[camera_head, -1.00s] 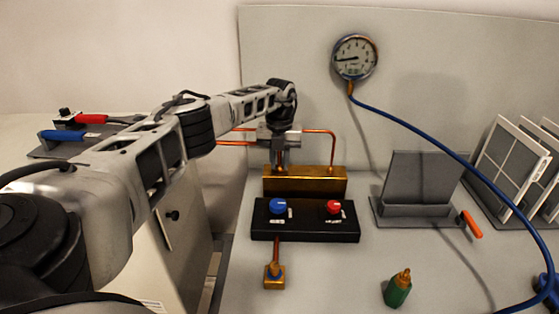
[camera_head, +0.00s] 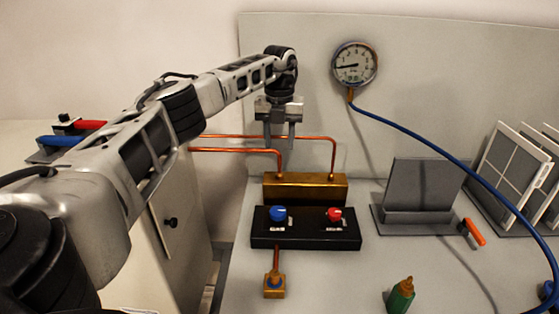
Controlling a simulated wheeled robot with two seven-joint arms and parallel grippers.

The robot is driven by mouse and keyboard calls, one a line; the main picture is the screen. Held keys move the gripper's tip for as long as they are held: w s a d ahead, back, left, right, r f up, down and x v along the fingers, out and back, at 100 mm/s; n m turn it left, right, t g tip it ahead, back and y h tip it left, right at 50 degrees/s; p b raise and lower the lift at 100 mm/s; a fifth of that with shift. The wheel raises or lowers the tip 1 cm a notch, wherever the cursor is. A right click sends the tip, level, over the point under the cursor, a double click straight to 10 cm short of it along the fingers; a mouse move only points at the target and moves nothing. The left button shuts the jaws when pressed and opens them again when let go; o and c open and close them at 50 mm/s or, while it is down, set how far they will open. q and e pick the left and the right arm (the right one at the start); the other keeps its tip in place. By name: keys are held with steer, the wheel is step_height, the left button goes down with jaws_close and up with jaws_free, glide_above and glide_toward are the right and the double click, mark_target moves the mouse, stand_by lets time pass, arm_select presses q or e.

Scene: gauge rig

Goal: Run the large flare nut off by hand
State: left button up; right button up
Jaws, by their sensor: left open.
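The brass block (camera_head: 318,189) stands behind the black valve panel, with two bent copper pipes (camera_head: 320,138) coming down into its top. The pipe ends at the block are small in the head view, and I cannot make out a large flare nut distinctly there. My left gripper (camera_head: 279,146) is open and hangs fingers down above the left pipe's end, clear of the block's top. It overlaps the copper pipes in the picture; whether it touches them I cannot tell. Nothing shows between its fingers. My right gripper is not in view.
The black panel (camera_head: 305,242) carries a blue knob and a red knob. A brass fitting (camera_head: 274,287) stands in front. A gauge (camera_head: 354,64) with a blue hose is on the back wall. A green bottle (camera_head: 400,298), grey stand (camera_head: 418,187) and orange-handled tool (camera_head: 474,232) are right.

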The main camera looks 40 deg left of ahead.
arm_select(q)
step_height(320, 180, up, 7)
steer(key=shift+r, duration=0.15)
stand_by(0.6)
